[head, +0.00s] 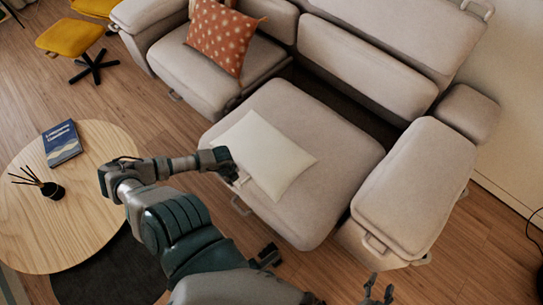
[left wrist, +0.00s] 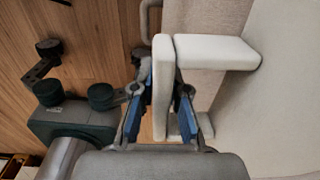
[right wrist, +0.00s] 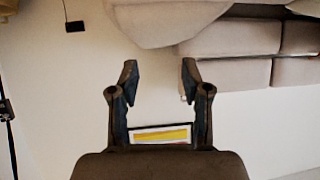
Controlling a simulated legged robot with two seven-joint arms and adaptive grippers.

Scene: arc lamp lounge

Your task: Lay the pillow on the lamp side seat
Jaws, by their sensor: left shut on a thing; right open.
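The cream pillow (head: 270,153) is over the pulled-out right seat (head: 325,165) of the beige sofa, roughly flat and slightly turned. I cannot tell whether all of it touches the seat. My left gripper (head: 229,170) is at the pillow's left edge. In the left wrist view my left gripper (left wrist: 160,100) is shut on a pale tab (left wrist: 164,75) beside the pillow's broad face (left wrist: 285,110). My right gripper (head: 378,290) is open and empty at the bottom, in front of the right armrest. The right wrist view shows its fingers (right wrist: 160,82) apart. No lamp is in view.
An orange patterned cushion (head: 224,37) leans on the left seat (head: 215,72). A round wooden table (head: 75,215) with a blue book (head: 62,143) and a reed diffuser (head: 50,188) stands left. A yellow stool (head: 70,37) is behind. A right armrest (head: 415,190) borders the seat; a cable (head: 533,228) lies right.

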